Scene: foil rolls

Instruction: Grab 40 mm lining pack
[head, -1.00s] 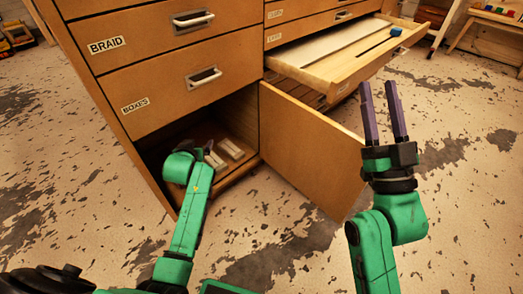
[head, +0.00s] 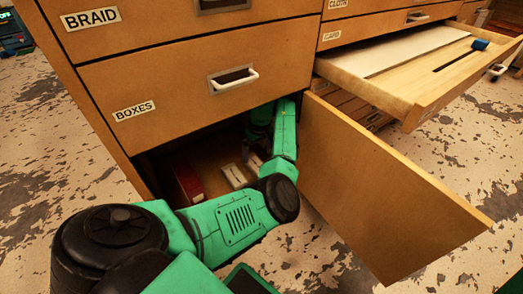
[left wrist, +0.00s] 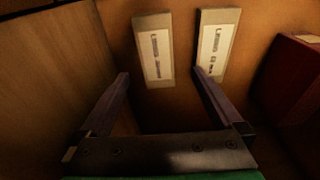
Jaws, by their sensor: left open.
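Two pale, flat packs with white labels lie on the floor of the open cupboard below the BOXES drawer. In the left wrist view one pack (left wrist: 153,50) is left of centre and the other pack (left wrist: 215,45) is right of it. The print is too small to read, so I cannot tell which is 40 mm. They also show as small pale shapes in the head view (head: 233,176). My left gripper (left wrist: 159,74) is open and empty, its fingers spread just short of the packs. My left arm reaches into the cupboard. My right gripper is out of view.
A red box (head: 188,183) stands in the cupboard and shows at right in the left wrist view (left wrist: 292,80). The cupboard door (head: 375,185) hangs open on the right. An upper drawer (head: 415,75) is pulled out with a blue item (head: 480,44).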

